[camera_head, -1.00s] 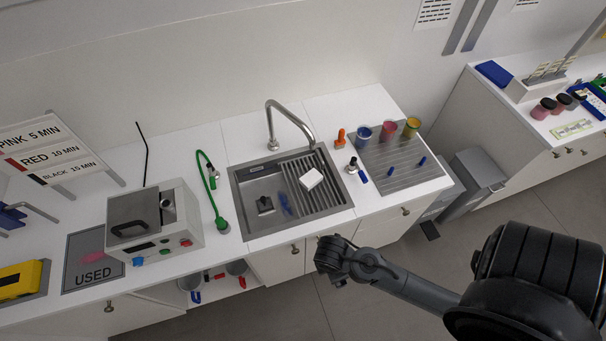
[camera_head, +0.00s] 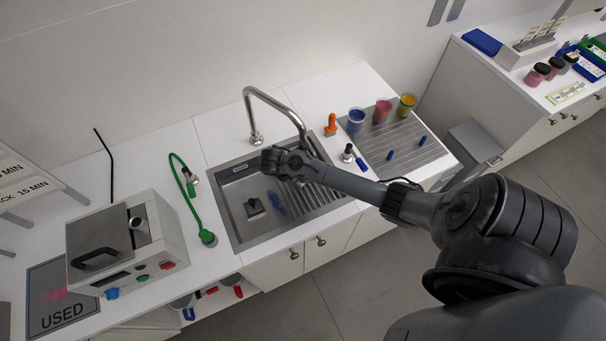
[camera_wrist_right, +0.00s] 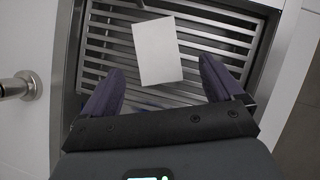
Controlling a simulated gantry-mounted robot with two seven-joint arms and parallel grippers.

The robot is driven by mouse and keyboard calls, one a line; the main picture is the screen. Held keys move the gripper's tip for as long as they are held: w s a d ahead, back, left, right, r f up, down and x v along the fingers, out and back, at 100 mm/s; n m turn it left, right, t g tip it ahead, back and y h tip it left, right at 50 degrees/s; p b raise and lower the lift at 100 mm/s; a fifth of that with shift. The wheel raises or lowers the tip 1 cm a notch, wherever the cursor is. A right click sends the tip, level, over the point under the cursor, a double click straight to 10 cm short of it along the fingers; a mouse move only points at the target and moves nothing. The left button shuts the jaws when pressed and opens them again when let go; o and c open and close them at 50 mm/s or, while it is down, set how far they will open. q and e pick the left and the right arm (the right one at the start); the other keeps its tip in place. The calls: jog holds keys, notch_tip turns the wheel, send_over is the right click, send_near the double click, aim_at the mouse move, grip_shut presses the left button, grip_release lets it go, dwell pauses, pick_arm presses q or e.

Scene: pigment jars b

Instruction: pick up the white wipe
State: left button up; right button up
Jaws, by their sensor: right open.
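The white wipe (camera_wrist_right: 158,50) is a flat white block lying on the slatted drainer (camera_wrist_right: 105,42) of the sink, seen in the right wrist view. In the head view my right arm and gripper hide it. My right gripper (camera_head: 284,163) is over the sink (camera_head: 238,238). In the right wrist view the two fingers of my right gripper (camera_wrist_right: 160,84) are spread apart and empty, with the wipe between and just beyond their tips. My left gripper does not show.
A curved faucet (camera_head: 258,138) rises behind the sink. A dark small object (camera_head: 253,206) and a blue smear lie in the basin. Several colored jars, including a blue one (camera_head: 355,121), stand on a grooved tray (camera_head: 410,150) to the right. A green hose (camera_head: 190,200) lies left of the sink.

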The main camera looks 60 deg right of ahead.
jog(key=shift+d+x, duration=0.25)
jog(key=shift+x, duration=3.05)
jog(key=shift+w+r, duration=0.15)
jog(key=shift+c, duration=0.2)
jog(key=c, duration=1)
